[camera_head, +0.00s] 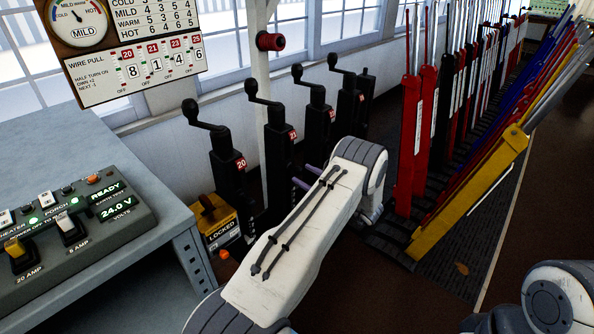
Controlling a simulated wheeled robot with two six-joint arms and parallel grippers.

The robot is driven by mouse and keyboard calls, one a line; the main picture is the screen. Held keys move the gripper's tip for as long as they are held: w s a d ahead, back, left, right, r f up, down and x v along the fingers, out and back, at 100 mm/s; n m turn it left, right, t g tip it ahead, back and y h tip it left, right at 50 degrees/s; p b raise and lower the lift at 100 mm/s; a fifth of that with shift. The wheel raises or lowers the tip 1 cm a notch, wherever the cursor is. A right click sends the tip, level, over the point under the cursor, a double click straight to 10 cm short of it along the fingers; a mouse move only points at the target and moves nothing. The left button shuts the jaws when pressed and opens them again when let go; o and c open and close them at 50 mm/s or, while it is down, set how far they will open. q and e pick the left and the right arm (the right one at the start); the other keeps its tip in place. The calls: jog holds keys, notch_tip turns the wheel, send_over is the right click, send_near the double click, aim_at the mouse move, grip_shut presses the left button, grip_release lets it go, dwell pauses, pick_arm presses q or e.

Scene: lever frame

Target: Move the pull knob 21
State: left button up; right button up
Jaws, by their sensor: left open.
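Several black crank posts stand in a row by the window, with red number tags. The post tagged 21 (278,155) is second from the left, behind the post tagged 20 (229,170). Its crank handle sticks up to the left. My left arm crosses in front of its lower part, so I cannot make out a pull knob 21 there. My left gripper (306,179) is mostly hidden behind my arm. Two thin fingers show beside the post tagged 21, open; I cannot tell if they touch anything. My right arm shows at the lower right, its gripper out of frame.
A grey desk with a switch panel (75,240) is at left. A yellow box marked LOCKED (217,222) stands on the floor beside it. Red levers (425,130) and a yellow lever (470,190) rise at right. A wire pull board (130,70) hangs above.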

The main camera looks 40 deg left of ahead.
aim_at(301, 173)
pick_arm(q)
jog(key=shift+w+a, duration=0.2)
jog(key=shift+a, duration=1.85)
grip_shut()
